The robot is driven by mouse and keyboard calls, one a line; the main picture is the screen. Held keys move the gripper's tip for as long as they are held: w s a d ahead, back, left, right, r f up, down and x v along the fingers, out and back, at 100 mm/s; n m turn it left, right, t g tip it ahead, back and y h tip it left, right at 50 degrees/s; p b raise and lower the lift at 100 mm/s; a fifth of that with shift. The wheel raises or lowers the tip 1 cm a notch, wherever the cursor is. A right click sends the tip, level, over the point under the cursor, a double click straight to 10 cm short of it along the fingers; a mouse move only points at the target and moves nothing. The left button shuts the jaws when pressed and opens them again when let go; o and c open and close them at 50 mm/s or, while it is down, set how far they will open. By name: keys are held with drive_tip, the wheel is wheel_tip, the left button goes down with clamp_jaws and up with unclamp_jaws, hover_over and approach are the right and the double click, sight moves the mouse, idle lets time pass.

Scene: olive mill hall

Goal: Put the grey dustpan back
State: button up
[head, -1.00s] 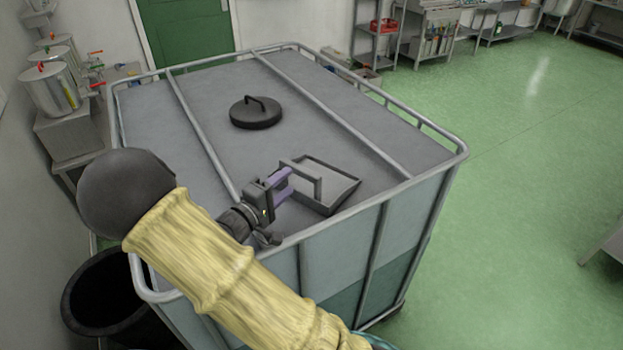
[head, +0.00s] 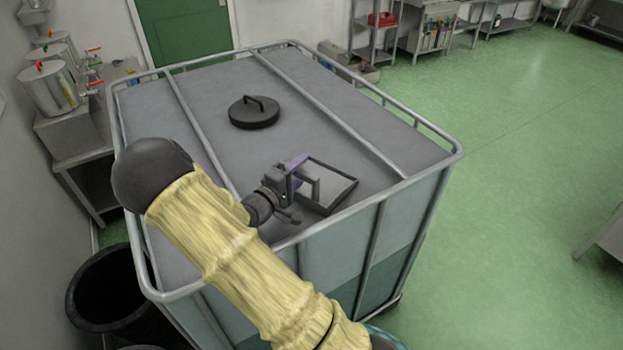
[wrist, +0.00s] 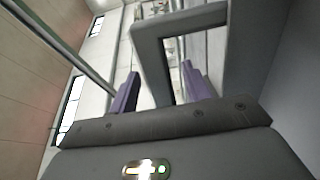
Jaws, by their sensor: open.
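The grey dustpan (head: 333,193) lies on top of the caged tank, near its front edge, with its raised loop handle towards my gripper. My gripper (head: 298,168) is at the handle, its purple fingers partly hidden in the head view. In the wrist view the two purple fingers (wrist: 160,88) stand apart, and one bar of the grey handle (wrist: 152,62) shows between them. The jaws are open; I cannot tell whether either finger touches the handle.
The tank top (head: 200,85) has a rail (head: 385,98) around its edge and bars across it. A round black lid (head: 254,112) with a handle sits behind the dustpan. A black bin (head: 105,290) stands at the lower left. Green floor (head: 500,200) is clear at the right.

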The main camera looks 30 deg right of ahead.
drive_tip(key=shift+w+a+f, duration=0.1)
drive_tip(key=shift+w+a, duration=0.05)
drive_tip(key=shift+a, duration=0.05)
drive_tip(key=shift+s, duration=0.2)
clamp_jaws()
drive_tip(key=shift+d, duration=0.1)
drive_tip(key=shift+w, duration=0.1)
wheel_tip(320, 180, up, 10)
drive_tip(key=shift+r+b, duration=0.1)
drive_tip(key=shift+b, duration=0.8)
